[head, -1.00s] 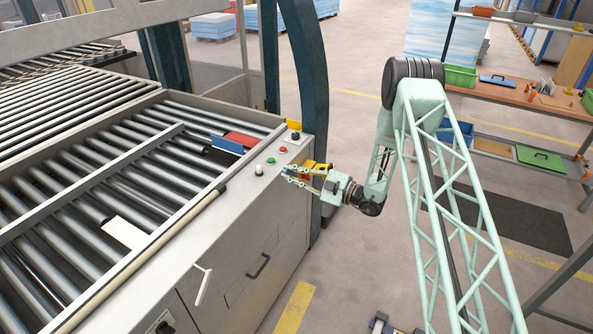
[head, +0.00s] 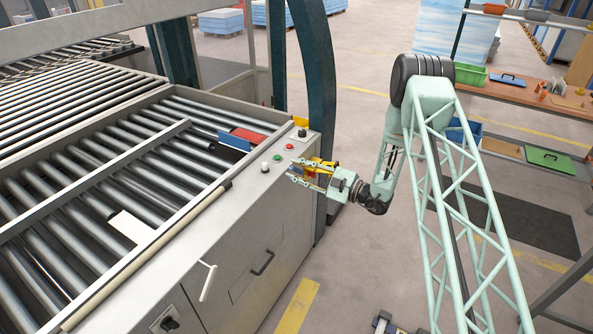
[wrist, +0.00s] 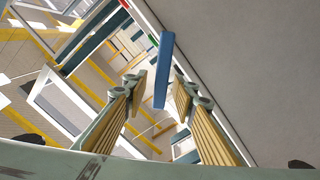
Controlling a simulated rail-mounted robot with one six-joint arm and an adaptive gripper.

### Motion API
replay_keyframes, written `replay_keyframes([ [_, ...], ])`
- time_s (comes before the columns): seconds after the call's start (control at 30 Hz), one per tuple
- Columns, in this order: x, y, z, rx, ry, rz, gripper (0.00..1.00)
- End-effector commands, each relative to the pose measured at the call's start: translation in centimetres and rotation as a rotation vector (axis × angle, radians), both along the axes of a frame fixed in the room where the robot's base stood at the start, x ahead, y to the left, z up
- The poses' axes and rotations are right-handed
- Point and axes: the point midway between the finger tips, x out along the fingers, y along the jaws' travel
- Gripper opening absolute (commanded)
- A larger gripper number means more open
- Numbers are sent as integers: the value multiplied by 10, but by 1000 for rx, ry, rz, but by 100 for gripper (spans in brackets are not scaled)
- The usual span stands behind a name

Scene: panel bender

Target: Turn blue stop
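A narrow blue bar (wrist: 163,70), which looks like the blue stop, shows in the wrist view between and beyond the fingertips. My gripper (wrist: 160,90) is open around its line, with a visible gap on each side. I cannot tell how deep the bar lies between the fingers. In the head view my gripper (head: 300,178) points left beside the right end of the grey roller cabinet, just off its front edge. Yellow and a little blue show at its fingers there, too small to separate clearly.
The cabinet top (head: 245,185) carries green (head: 277,157) and red (head: 289,146) buttons close to my gripper. A blue piece (head: 232,142) and a red piece (head: 249,135) stand at the rollers' end. A dark post (head: 318,80) rises behind.

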Motion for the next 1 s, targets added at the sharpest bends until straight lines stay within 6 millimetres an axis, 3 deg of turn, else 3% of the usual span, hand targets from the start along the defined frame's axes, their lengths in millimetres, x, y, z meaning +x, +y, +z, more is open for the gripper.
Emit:
replay_keyframes([
  [0.37, -6, -11, 0, -1, 0, -2, 25],
  [1.0, -49, -76, 0, 1, 1, -3, 25],
])
